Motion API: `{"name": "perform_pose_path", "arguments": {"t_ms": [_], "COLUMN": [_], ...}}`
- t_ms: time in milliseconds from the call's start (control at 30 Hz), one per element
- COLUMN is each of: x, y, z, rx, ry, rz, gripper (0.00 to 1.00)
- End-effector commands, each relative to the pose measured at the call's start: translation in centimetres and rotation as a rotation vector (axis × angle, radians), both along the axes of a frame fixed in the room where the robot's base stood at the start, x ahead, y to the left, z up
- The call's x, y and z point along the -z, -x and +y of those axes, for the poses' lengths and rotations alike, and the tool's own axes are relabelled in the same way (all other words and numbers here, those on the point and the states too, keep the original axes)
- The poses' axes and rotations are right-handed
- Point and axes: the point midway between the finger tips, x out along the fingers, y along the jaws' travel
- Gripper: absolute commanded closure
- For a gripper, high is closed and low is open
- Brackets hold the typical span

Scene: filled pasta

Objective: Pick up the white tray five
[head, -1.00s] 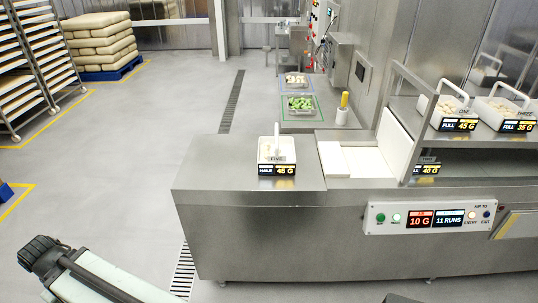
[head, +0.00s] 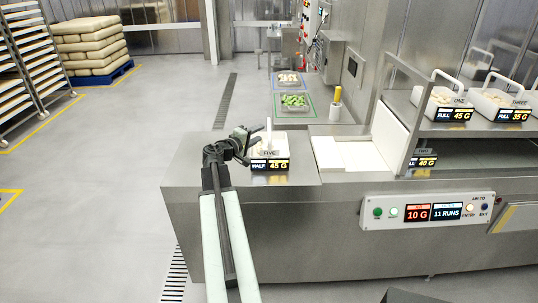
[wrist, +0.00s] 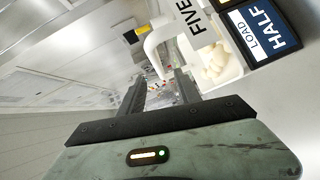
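White tray five (head: 292,142) stands on the steel counter, with an upright white handle and a label reading FIVE, HALF, 45 G. My gripper (head: 254,138) is at the tray's left side in the head view, close to the handle. In the wrist view my gripper (wrist: 160,82) has its two dark fingers spread apart. The tray's handle (wrist: 152,42) lies just ahead of the fingertips, with its lower end near the gap. I cannot tell whether it touches them. Pale filled pasta (wrist: 214,60) shows inside tray five (wrist: 232,72).
Trays one (head: 432,95) and three (head: 492,100) stand on the raised shelf at the right. A white board (head: 350,155) lies right of tray five. A green-filled container (head: 294,101) sits farther back. The counter's left part is bare.

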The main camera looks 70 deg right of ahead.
Motion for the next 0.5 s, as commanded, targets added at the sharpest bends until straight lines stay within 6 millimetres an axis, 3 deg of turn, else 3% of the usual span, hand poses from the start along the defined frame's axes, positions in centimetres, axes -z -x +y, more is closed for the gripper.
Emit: {"name": "perform_pose_path", "arguments": {"t_ms": [500], "x": [0.1], "y": [1.2], "z": [-3.2], "rx": [0.003], "ry": [0.010], "rz": [0.012], "gripper": [0.60]}}
